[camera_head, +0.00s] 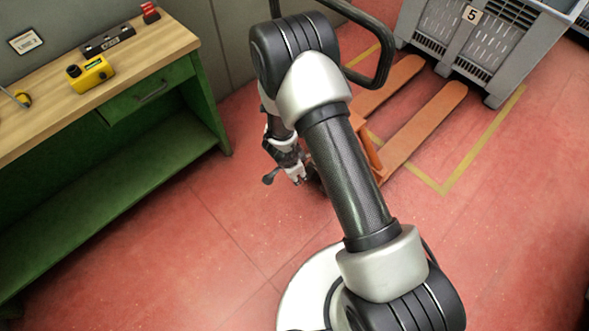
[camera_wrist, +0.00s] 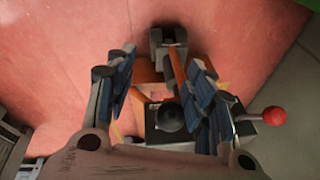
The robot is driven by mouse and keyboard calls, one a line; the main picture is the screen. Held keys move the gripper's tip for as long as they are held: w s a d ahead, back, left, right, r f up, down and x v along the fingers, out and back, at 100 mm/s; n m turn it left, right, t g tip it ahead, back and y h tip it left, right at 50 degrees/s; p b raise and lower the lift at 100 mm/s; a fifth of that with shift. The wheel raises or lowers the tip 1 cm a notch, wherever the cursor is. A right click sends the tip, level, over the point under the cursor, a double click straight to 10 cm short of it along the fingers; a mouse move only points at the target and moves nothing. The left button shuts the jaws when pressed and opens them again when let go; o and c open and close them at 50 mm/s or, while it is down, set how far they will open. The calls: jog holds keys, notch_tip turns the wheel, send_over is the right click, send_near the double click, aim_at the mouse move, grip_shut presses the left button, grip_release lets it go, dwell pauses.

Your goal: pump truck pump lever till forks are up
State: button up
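The orange pump truck (camera_head: 372,150) stands on the red floor, partly hidden behind my arm. Its two orange forks (camera_head: 425,125) point toward the grey crate; their height above the floor is hard to judge. A black loop handle (camera_head: 383,62) rises behind my arm. My gripper (camera_head: 297,176) is low beside the truck. In the wrist view my gripper (camera_wrist: 162,75) has its blue-padded fingers apart. A black ball knob (camera_wrist: 170,117) shows between the fingers, and a red ball knob (camera_wrist: 272,115) is to their right. I cannot tell whether the fingers touch any lever.
A grey crate (camera_head: 480,45) marked 5 stands beyond the forks. A green workbench (camera_head: 150,100) with a wooden top is at the left, holding a yellow device (camera_head: 90,74). Yellow lines (camera_head: 485,140) mark the floor. Red floor between bench and truck is clear.

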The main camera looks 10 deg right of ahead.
notch_tip(320, 180, up, 18)
jog(key=s+d+p, duration=0.1)
jog(key=p, duration=1.4)
jog(key=shift+s+r, duration=0.15)
jog(key=shift+s, duration=0.2)
jog(key=shift+p, duration=0.3)
dwell(0.5)
